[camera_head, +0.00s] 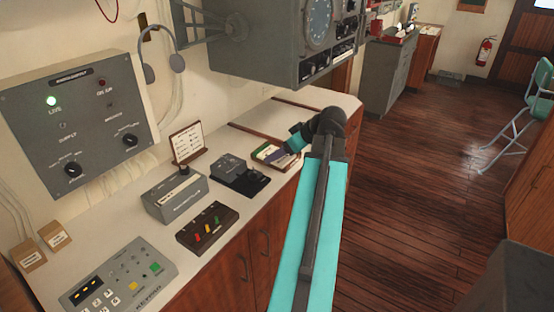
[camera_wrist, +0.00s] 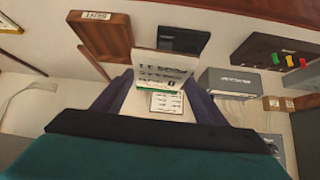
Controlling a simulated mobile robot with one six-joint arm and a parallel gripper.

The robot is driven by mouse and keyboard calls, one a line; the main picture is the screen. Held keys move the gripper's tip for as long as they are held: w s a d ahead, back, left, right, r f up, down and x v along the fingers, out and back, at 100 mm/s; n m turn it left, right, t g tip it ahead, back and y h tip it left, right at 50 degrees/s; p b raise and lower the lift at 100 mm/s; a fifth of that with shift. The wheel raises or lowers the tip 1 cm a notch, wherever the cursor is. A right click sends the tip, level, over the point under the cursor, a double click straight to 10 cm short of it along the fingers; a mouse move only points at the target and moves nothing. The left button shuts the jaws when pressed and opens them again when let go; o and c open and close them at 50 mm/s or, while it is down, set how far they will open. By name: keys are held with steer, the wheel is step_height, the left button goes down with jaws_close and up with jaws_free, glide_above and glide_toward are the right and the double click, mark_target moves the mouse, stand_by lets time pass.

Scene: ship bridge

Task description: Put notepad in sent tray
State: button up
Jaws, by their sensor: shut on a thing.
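The notepad (camera_wrist: 166,66), pale with dark lettering and a green edge, is between the two purple fingers of my gripper (camera_wrist: 160,98) in the wrist view. The fingers are shut on it. A brown wooden tray (camera_wrist: 104,40) with a small pale label lies just beside the notepad, at upper left; its label is too small to read surely. In the head view my gripper (camera_head: 285,150) is low over the counter at that tray (camera_head: 289,163). A yellow-green and white item shows within the tray's outline; I cannot tell whether it touches the tray.
A dark device (camera_head: 238,176) stands just left of the tray, with a framed card (camera_head: 187,142) behind. A grey box (camera_head: 174,198) and a panel with coloured levers (camera_head: 207,228) are nearer. A large grey console (camera_head: 285,45) hangs above. The counter's far end is clear.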

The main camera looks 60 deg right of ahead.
steer(key=s+d+f+b, duration=0.3)
steer(key=s+d+f, duration=0.1)
steer(key=f, duration=0.3)
steer(key=shift+d+f+n, duration=0.2)
steer(key=shift+d+n, duration=0.1)
steer(key=shift+d, duration=0.5)
steer(key=shift+w, duration=0.1)
steer(key=w+d+p, duration=0.1)
steer(key=w+d, duration=0.2)
steer(key=w, duration=0.1)
steer(key=w+d+f+p, duration=0.1)
steer(key=w+d, duration=0.2)
steer(key=w, duration=0.1)
steer(key=w+d+p, duration=0.1)
steer(key=w+d, duration=0.2)
steer(key=w, duration=0.1)
steer(key=shift+w+d+f+p, duration=0.15)
steer(key=shift+w+f+p, duration=0.05)
steer(key=shift+w+p, duration=0.2)
steer(key=shift+w, duration=0.1)
steer(key=shift+f, duration=0.1)
steer(key=shift+f+p, duration=0.7)
steer(key=shift+f, duration=1.05)
steer(key=shift+f, duration=0.1)
